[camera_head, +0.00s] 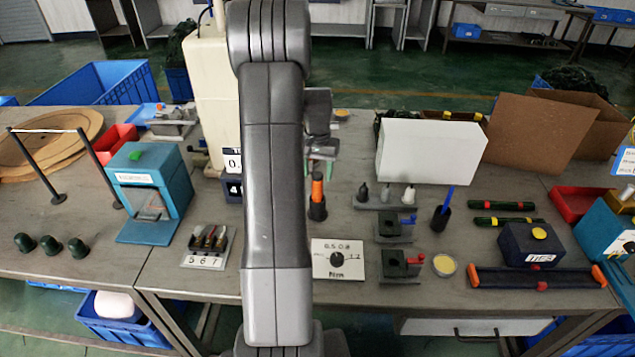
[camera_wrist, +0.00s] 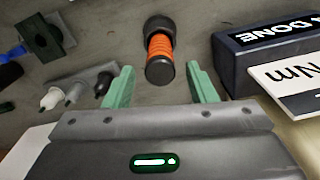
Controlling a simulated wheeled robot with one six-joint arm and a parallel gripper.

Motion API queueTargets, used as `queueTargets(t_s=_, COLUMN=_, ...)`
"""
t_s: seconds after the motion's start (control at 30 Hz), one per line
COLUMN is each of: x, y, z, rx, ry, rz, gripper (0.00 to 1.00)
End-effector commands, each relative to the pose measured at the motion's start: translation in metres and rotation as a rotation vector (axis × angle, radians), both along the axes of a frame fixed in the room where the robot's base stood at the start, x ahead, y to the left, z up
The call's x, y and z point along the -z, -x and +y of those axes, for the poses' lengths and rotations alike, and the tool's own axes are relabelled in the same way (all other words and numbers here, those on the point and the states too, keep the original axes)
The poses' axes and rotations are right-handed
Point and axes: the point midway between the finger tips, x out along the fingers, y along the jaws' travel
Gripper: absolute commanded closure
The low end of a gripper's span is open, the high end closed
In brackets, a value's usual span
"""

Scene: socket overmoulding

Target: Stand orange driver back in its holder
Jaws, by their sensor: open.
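The orange driver (camera_head: 317,190) stands upright in a small black holder (camera_head: 317,212) on the table, just right of my arm in the head view. In the wrist view the driver's ribbed orange grip (camera_wrist: 160,46) shows, its dark cap towards me and the black holder (camera_wrist: 159,24) around its far end. My gripper (camera_wrist: 160,68) is open and empty, with one green finger on each side of the driver's cap in the picture. No finger visibly touches it. In the head view my gripper (camera_head: 320,170) is just behind the driver, partly hidden by my arm.
A rack with white and dark posts (camera_head: 385,196) stands right of the holder, with a blue pen in a black cup (camera_head: 442,213) beyond. A white dial card (camera_head: 338,259) lies in front.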

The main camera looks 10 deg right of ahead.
Motion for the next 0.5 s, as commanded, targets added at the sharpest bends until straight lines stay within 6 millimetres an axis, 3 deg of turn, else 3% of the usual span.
queueTargets(t_s=0.2, x=-0.045, y=0.000, z=0.000, rx=0.000, ry=0.001, rz=-0.004, gripper=0.49)
queueTargets(t_s=0.5, x=-0.071, y=0.000, z=0.000, rx=0.000, ry=0.000, rz=0.001, gripper=0.49)
